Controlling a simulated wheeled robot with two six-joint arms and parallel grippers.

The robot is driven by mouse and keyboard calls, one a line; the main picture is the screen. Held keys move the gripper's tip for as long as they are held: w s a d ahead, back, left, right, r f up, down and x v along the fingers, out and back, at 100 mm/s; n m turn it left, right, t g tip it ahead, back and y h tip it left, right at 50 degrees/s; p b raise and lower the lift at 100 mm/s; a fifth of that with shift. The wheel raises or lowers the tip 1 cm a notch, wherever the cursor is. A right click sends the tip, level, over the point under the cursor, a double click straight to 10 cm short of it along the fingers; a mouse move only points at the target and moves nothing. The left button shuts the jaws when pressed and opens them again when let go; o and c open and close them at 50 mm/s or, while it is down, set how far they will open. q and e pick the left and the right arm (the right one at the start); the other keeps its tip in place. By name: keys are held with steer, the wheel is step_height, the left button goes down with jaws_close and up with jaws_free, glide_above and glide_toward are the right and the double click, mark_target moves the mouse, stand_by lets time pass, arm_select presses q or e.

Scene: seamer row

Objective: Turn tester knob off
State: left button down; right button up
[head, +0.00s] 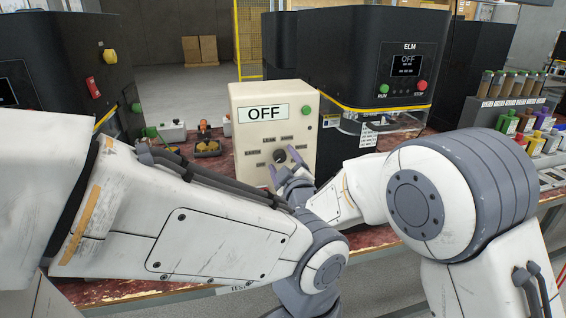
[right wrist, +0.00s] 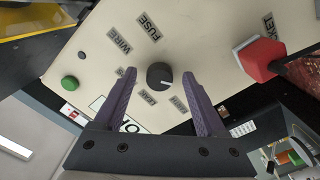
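The tester (head: 240,140) is a cream box on the bench, with a display (head: 263,113) reading OFF. Its round dark knob (head: 279,157) sits low on the front face, with small labels around it. In the right wrist view the knob (right wrist: 160,75) has a white pointer mark toward the right; which label it meets is unclear. My right gripper (head: 284,166) is at the knob. Its two purple fingers (right wrist: 158,78) stand open on either side of the knob, with a visible gap to each. My left gripper is not in view; its arm crosses the foreground.
A green button (head: 306,110) is at the tester's upper right. A red block (right wrist: 257,60) sticks out near the knob in the right wrist view. A black ELM machine (head: 340,60) stands behind right. Sample tubes (head: 505,85) and colored-cap bottles (head: 525,125) stand at far right.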

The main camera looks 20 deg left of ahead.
steer(key=b+v, duration=0.1)
steer(key=v, duration=0.9)
steer(key=shift+s+d, duration=0.2)
